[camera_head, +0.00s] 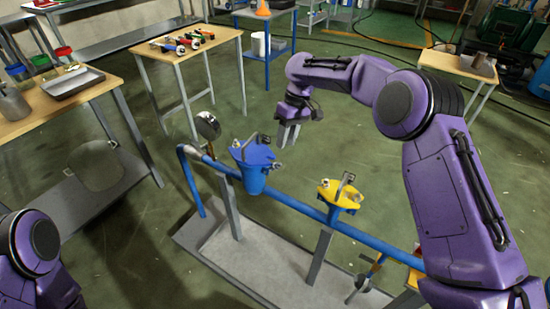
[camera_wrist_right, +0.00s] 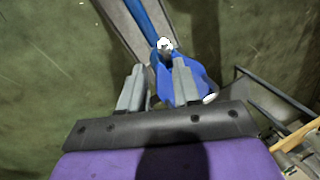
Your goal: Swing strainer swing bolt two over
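The blue strainer (camera_head: 254,178) sits on the blue pipe in the middle of the head view. Small metal swing bolts (camera_head: 278,166) stand around its lid; I cannot tell which one is number two. My right gripper (camera_head: 289,133) points down, above and behind the strainer. In the right wrist view its fingers (camera_wrist_right: 158,86) are apart, with nothing held between them. The strainer (camera_wrist_right: 196,72) shows partly behind the right finger, and a bright bolt end (camera_wrist_right: 165,45) shows just beyond the fingertips. My left gripper is out of view; only its arm shows.
A yellow-topped fitting (camera_head: 341,193) stands on the same blue pipe (camera_head: 296,203), to the right. A round gauge (camera_head: 208,126) stands left of the strainer. Tables with a tray (camera_head: 73,83) and tools (camera_head: 184,42) stand farther back. Green floor behind the pipe is clear.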

